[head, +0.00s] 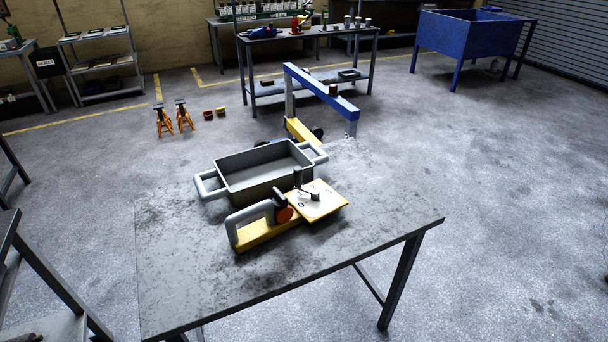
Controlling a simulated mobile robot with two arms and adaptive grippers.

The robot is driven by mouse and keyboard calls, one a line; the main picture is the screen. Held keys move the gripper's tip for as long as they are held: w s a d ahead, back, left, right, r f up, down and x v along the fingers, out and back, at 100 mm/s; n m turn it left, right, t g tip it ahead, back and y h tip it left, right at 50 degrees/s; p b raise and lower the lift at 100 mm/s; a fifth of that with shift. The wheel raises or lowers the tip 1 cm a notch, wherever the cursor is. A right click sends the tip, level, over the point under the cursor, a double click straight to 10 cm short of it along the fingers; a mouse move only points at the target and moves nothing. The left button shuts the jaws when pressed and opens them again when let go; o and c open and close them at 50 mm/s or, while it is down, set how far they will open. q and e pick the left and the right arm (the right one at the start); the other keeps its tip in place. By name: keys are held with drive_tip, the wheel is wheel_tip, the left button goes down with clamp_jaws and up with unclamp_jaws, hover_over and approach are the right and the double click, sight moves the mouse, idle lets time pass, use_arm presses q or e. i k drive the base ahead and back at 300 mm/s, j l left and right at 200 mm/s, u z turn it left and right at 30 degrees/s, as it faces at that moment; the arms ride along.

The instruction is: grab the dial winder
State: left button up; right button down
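A yellow device (268,236) lies on the grey worktable (385,225), with a grey loop handle (246,217) at its left end. At its right end is a pale square dial plate (325,209) with dark marks. The dial winder (308,191) is a small crank on this plate, with a dark upright knob (297,176) at its far left end. A dark part with a red disc (285,214) sits between the loop handle and the plate. Neither of my grippers is in view, and nothing touches the winder.
A grey bin (262,189) with two side handles stands just behind the device. The table's right and front areas are clear. A blue and yellow hoist (322,90) stands on the floor behind the table. Orange jack stands (164,122) are farther back left.

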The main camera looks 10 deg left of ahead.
sight(301, 208)
drive_tip(key=u, duration=0.8)
drive_tip(key=i+l+u, duration=0.1)
drive_tip(key=l+u, duration=0.3)
drive_tip(key=l, duration=0.15)
drive_tip(key=l+u, duration=0.45)
drive_tip(key=l, duration=0.15)
drive_tip(key=k+l+u, duration=0.1)
drive_tip(key=l+u, duration=0.3)
drive_tip(key=l, duration=0.15)
